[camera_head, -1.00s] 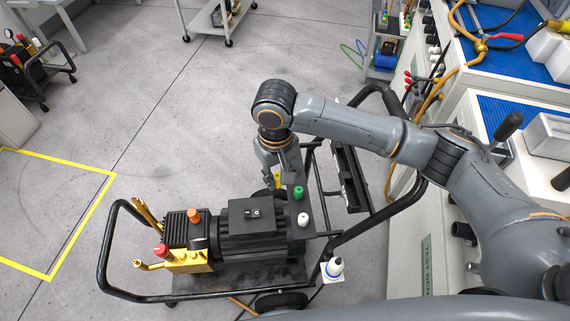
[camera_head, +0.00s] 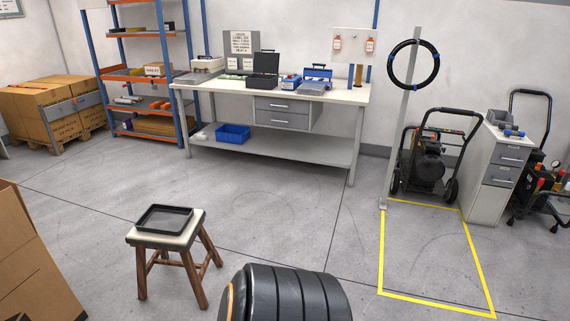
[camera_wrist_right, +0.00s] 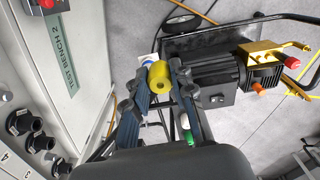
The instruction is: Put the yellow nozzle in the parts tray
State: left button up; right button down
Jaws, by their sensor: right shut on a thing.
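The yellow nozzle (camera_wrist_right: 160,75) is between the fingers of my right gripper (camera_wrist_right: 161,68) in the right wrist view, and the gripper is shut on it. The nozzle is held above the washer cart and beside the test bench. A shallow black tray (camera_head: 164,232), which looks like the parts tray, lies on a small wooden stool in the head view. It looks empty. My right gripper is not in the head view, where only part of my arm shows at the bottom. My left gripper is in neither view.
The stool (camera_head: 198,238) stands on open floor, with a cardboard box (camera_head: 25,255) to its left. In the wrist view, the washer's motor (camera_wrist_right: 212,88) and cart frame are close by the gripper. The test bench (camera_wrist_right: 75,60) is at left. A workbench (camera_head: 345,93) stands behind.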

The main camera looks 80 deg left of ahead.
aim_at(166, 221)
jog(key=u, duration=1.5)
jog(key=i+j+u, duration=0.1)
jog(key=j+u, duration=0.2)
jog(key=u, duration=0.2)
jog(key=i+j+u, duration=0.15)
jog(key=j+u, duration=0.15)
jog(key=u, duration=0.2)
jog(key=i+j+u, duration=0.2)
jog(key=u, duration=0.25)
jog(key=i+j+u, duration=0.15)
jog(key=u, duration=0.35)
jog(key=i+j+u, duration=0.1)
jog(key=i+u, duration=0.15)
jog(key=i, duration=0.55)
jog(key=i+u, duration=0.25)
jog(key=i, duration=0.55)
